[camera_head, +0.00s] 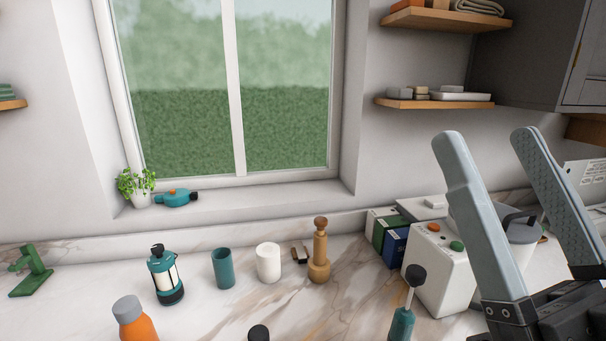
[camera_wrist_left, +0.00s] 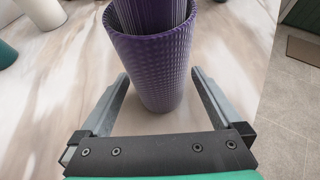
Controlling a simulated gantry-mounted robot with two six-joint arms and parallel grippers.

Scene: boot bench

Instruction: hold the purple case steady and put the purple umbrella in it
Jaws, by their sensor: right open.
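The purple case (camera_wrist_left: 158,72), a textured cylinder, stands on the marble counter in the left wrist view. The pleated purple umbrella (camera_wrist_left: 152,12) is inside the case's mouth; its upper part is cut off by the frame's top. My left gripper (camera_wrist_left: 160,77) is open, with one finger on each side of the case and visible gaps beside it. The head view shows neither the case, the umbrella nor my left gripper. My right gripper (camera_head: 487,138) is open and empty, raised at the right of the head view, in front of the white appliance.
An orange bottle (camera_head: 136,322), a lantern (camera_head: 166,277), a teal cup (camera_head: 223,268), a white cup (camera_head: 268,263) and a wooden mill (camera_head: 319,255) stand on the counter. A teal item with a dark knob (camera_head: 402,322) stands before the white appliance (camera_head: 440,275).

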